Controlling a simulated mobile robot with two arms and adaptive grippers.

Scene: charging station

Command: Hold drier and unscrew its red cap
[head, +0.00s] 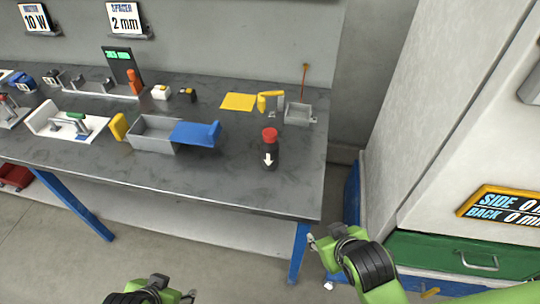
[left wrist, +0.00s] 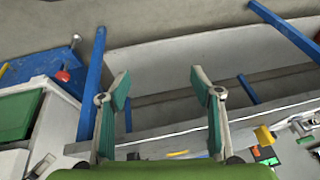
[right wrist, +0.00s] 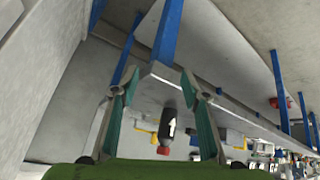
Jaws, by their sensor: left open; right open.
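The drier (head: 270,156) is a dark cylinder with a white arrow and a red cap (head: 269,134). It stands upright on the table near its right front part. In the right wrist view the drier (right wrist: 171,124) appears inverted, with its red cap (right wrist: 163,150) at the lower end, between and beyond the open fingers. My right gripper (head: 322,262) is open and empty, in front of the table's right front corner and apart from the drier. My left gripper (head: 168,288) is low at the bottom of the head view, away from the table; its open, empty fingers show in the left wrist view (left wrist: 162,90).
A grey bin (head: 155,133) with a blue part (head: 196,133) stands left of the drier. A yellow clamp-like part (head: 270,101) and a small grey tray (head: 299,113) lie behind it. A white cabinet with a green drawer (head: 462,254) stands at right. The tabletop (head: 225,180) in front is clear.

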